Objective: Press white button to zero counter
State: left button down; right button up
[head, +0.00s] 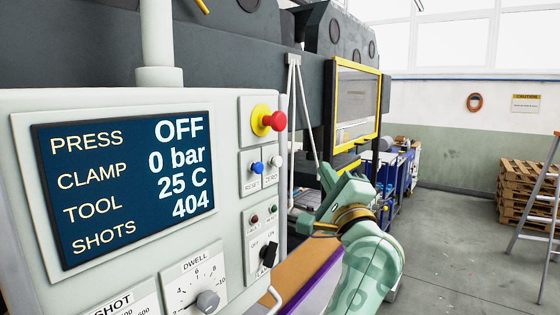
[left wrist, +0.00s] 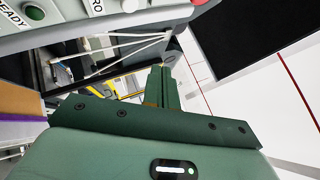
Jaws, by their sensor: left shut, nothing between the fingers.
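The white button (head: 276,160) is a small round knob above the word ZERO on the grey control panel (head: 228,200), right of a blue button (head: 257,167). In the left wrist view the white button (left wrist: 130,5) shows at the top edge, beside the letters RO. The counter on the screen (head: 124,180) reads SHOTS 404. My left gripper (head: 326,174) is right of the panel, clear of the button, its fingers pointing up. In the left wrist view its fingers (left wrist: 161,75) are together and empty, below and apart from the white button. My right gripper is not in view.
A red emergency knob (head: 272,120) on a yellow base sticks out just above the white button. A black switch (head: 268,252) and dwell dial (head: 207,301) sit lower. A yellow-framed machine window (head: 357,105) stands behind. Floor at right is open before pallets (head: 527,190) and a ladder.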

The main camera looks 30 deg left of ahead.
aim_at(277, 161)
pick_arm(q)
jog(key=a+p, duration=0.2)
jog(key=a, duration=0.6)
jog(key=shift+w, duration=0.3)
jog(key=shift+a, duration=0.1)
dwell(1.6)
jog(key=shift+a, duration=0.25)
jog(key=shift+a+r+b, duration=0.1)
jog(key=shift+a+b, duration=0.25)
jog(key=shift+a, duration=0.2)
dwell(1.1)
jog(key=shift+d, duration=0.1)
jog(key=shift+d+b, duration=0.5)
jog(key=shift+d, duration=0.3)
jog(key=shift+d, duration=0.1)
